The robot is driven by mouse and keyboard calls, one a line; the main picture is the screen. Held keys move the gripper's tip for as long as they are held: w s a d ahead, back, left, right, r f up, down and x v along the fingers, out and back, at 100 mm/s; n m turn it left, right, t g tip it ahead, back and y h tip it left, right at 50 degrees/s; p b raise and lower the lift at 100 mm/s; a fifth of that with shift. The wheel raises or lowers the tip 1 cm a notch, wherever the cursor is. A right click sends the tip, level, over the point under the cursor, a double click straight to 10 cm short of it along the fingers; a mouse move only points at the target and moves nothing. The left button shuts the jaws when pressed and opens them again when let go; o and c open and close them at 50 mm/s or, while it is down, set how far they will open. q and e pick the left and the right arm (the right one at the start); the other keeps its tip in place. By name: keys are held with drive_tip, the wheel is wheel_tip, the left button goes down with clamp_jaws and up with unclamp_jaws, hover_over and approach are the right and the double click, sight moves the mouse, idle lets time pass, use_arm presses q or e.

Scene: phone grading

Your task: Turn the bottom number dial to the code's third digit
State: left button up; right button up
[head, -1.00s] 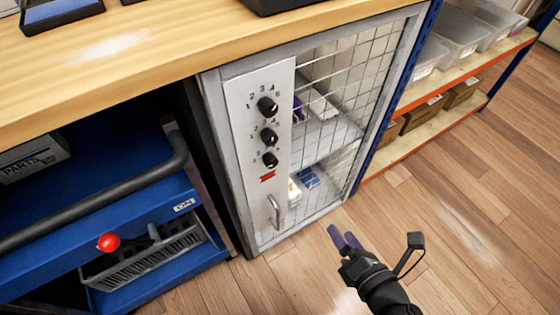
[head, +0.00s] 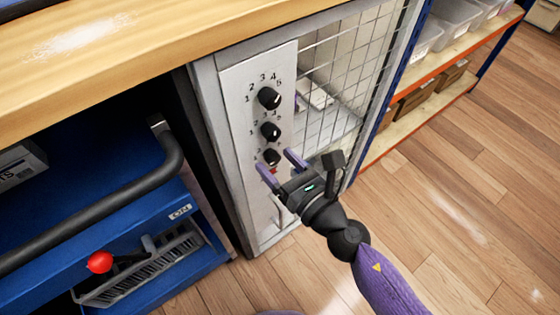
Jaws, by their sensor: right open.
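The bottom number dial (head: 271,157) is a small black knob, lowest of three on the light grey panel (head: 239,130) of a mesh-door cabinet. The middle dial (head: 270,131) and top dial (head: 268,98) sit above it, with printed digits around them. My right gripper (head: 281,164) is open, its two purple fingers pointing at the panel just below and around the bottom dial. I cannot tell whether they touch it. The bottom dial's digits are mostly too small or hidden to read. The gripper covers much of the red mark below and the door handle (head: 280,213). My left gripper is out of view.
A wooden worktop (head: 150,50) overhangs the cabinet. A blue cart (head: 110,210) with a dark push bar and a red ball knob (head: 99,262) stands at the left. Shelves (head: 440,75) with bins stand at the right. The wooden floor (head: 460,220) is clear.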

drive_tip(key=shift+c, duration=1.4)
clamp_jaws()
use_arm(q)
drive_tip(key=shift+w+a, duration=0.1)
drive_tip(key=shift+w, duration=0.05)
